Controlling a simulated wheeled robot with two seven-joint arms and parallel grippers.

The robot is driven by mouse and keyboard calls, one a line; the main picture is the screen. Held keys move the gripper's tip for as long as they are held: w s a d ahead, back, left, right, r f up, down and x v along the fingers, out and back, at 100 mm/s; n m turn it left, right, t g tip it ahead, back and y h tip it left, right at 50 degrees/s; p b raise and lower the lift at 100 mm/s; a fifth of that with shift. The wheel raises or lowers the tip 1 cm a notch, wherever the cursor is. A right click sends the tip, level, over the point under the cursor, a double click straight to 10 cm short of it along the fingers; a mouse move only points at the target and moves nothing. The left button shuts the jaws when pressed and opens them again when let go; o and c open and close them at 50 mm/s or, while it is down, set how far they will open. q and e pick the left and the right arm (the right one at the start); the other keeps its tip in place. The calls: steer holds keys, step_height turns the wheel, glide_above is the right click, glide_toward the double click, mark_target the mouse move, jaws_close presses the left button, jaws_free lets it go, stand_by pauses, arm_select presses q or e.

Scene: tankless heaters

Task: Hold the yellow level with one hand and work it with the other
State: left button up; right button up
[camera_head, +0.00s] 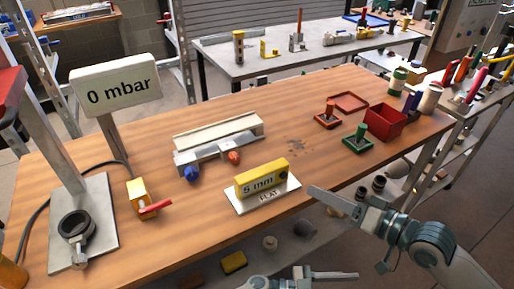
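The yellow level (262,178), a block marked "5 mm", stands on a white plate (288,193) marked "FLAT" near the table's front edge. A dark round part shows at its right end. My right gripper (318,196) is just right of the plate, pointing left toward it, apart from the level. Its fingers overlap in this view, so their gap is unclear. My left gripper (345,275) shows only partly at the bottom edge, below the table front and away from the level. Its opening cannot be made out.
The wooden table (300,115) holds a "0 mbar" display (115,85), a yellow valve with a red handle (141,197), a grey fixture with blue and red knobs (218,145), red and green stamp-like pieces, and a red bin (385,121). The table around the level is mostly clear.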

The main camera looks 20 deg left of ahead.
arm_select(q)
steer(key=s+r+m+g+y, duration=0.3)
steer(key=s+r+m+g, duration=0.5)
steer(key=r, duration=0.6)
steer(key=s+r+m+g+y, duration=0.3)
steer(key=s+r+m+g, duration=0.4)
steer(key=r+m, duration=0.5)
steer(key=s+r+m+g+y, duration=0.3)
steer(key=s+r+m+g, duration=0.45)
steer(key=r, duration=0.75)
steer(key=w+a+f+m+t+y, duration=0.25)
steer(key=w+m+t, duration=0.2)
steer(key=w, duration=0.35)
steer(key=w+a+f+m+t+y, duration=0.2)
steer(key=w+f+m+t+y, duration=0.15)
steer(key=w+t, duration=0.35)
steer(key=w+a+r+n+t+y, duration=0.1)
steer(key=w+a+r+n+t, duration=0.1)
steer(key=w+a, duration=0.8)
steer(key=w+a+r+n+t+y, duration=0.2)
steer(key=w+a+t, duration=0.2)
steer(key=w+a, duration=0.7)
steer(key=a, duration=0.3)
steer(key=shift+w+r+n+t+y, duration=0.3)
steer(key=shift+r+n+t, duration=0.05)
steer(key=shift+r+t, duration=0.05)
